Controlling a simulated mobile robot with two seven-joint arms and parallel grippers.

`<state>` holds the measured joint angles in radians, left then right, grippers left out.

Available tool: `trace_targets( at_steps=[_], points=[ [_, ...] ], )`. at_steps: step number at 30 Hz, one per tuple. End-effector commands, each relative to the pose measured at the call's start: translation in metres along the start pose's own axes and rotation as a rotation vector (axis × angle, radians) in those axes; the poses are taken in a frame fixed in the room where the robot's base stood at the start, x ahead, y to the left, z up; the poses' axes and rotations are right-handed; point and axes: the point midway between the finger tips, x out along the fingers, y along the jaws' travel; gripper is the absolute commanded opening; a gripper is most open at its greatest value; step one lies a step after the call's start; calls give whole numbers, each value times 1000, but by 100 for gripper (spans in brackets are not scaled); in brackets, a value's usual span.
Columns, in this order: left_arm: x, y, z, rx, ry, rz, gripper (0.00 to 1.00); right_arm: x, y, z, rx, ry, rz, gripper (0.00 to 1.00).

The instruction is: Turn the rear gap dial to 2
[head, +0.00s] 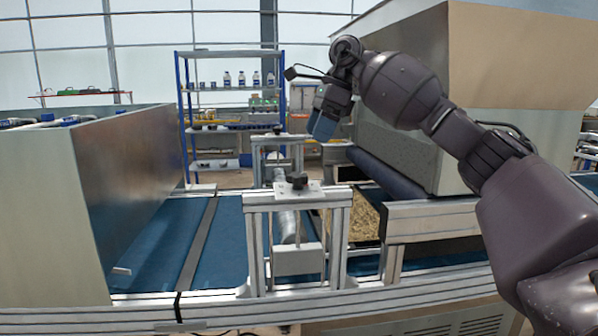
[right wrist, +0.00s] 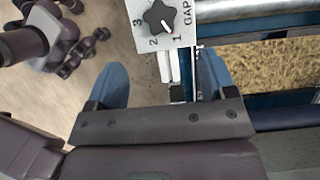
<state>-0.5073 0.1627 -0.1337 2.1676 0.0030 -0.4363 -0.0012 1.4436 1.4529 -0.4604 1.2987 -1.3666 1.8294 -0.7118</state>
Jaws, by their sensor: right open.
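The rear gap dial (head: 277,130) is a small dark knob on top of the rear metal frame in the head view. A dark star-shaped knob (right wrist: 158,17) shows in the right wrist view, on a light plate marked 1, 2, 3 and GAP. Its white pointer points toward 1. My right gripper (head: 322,127) is above and to the right of the rear frame in the head view. Its two blue fingers (right wrist: 162,82) are apart and empty in the right wrist view, with the knob beyond their tips. My left gripper is out of view.
A similar front dial (head: 297,180) sits on the nearer frame (head: 262,200). A blue belt (head: 225,240) runs beneath. A large beige hopper (head: 415,150) stands right, a metal-sided box (head: 140,170) left. Shelves (head: 230,100) stand behind.

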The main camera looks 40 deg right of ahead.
Motion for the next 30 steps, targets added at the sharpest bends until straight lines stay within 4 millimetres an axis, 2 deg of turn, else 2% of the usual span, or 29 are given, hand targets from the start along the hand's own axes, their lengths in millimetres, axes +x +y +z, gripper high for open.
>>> trace_targets(
  at_steps=[1,7,15,21,30],
  points=[
    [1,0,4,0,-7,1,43,10,-1,-1,1,4,5,77],
    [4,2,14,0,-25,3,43,45,-1,-2,3,4,7,77],
    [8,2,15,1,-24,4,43,86,-1,-1,3,2,5,77],
    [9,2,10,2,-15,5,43,100,0,0,2,-1,2,77],
    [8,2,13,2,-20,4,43,102,0,1,1,-2,0,77]
  ],
)
